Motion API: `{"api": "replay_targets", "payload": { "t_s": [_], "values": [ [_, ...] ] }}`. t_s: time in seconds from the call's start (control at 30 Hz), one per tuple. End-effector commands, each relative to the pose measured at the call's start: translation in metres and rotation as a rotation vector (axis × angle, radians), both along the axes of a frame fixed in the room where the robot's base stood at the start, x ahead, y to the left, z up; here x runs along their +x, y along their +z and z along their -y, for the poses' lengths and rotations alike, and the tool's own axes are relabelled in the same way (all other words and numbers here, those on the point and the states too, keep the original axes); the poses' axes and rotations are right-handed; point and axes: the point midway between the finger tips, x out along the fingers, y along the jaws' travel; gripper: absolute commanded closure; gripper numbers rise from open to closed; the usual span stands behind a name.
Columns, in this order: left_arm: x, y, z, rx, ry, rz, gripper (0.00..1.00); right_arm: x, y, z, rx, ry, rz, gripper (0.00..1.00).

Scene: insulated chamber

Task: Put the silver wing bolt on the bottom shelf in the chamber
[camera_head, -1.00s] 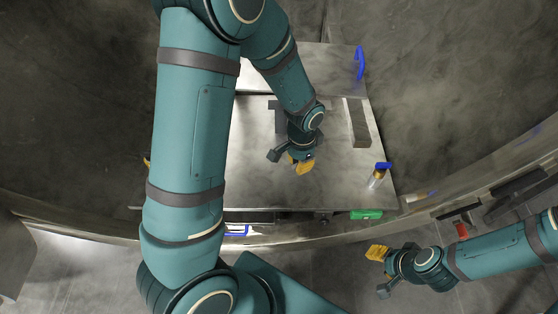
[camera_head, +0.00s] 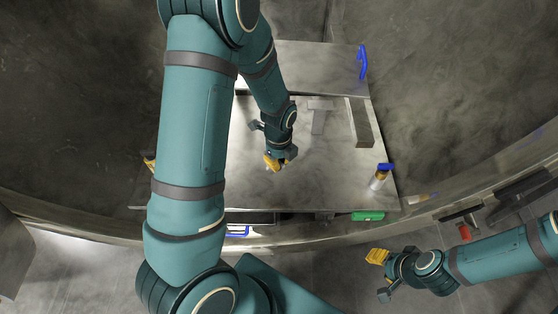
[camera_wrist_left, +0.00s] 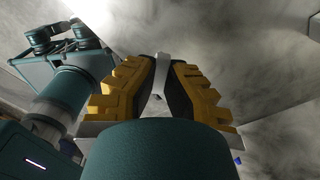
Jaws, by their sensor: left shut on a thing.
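My left gripper (camera_head: 273,163) is over the grey metal surface (camera_head: 330,180) in the head view, its yellow fingers pointing toward the front edge. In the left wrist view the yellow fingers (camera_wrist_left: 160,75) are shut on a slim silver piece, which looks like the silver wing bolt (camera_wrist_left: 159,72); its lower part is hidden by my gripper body. In the head view the bolt is too small to make out clearly. My right gripper (camera_head: 377,268) is off the front right of the surface, with no object visible in it. I cannot tell which surface is the bottom shelf.
A blue-capped bottle (camera_head: 379,178) stands at the right of the surface. A green object (camera_head: 367,216) lies at the front edge. A raised panel with a blue handle (camera_head: 362,62) is at the back. The middle right is clear.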

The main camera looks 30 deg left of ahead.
Motion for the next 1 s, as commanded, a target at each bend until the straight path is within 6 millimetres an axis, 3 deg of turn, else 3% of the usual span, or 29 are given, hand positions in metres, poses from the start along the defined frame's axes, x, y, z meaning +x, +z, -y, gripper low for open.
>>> {"api": "replay_targets", "payload": {
  "t_s": [0.7,1.0],
  "values": [
    [0.0,-0.063,0.0,0.0,0.0,0.0,1.0,-0.01,-0.048,-0.002,0.005,0.019,-0.022,0.53],
    [0.0,-0.07,0.0,0.0,0.002,0.0,1.0,-0.009,-0.052,-0.002,0.005,0.02,-0.02,0.53]
  ]
}}
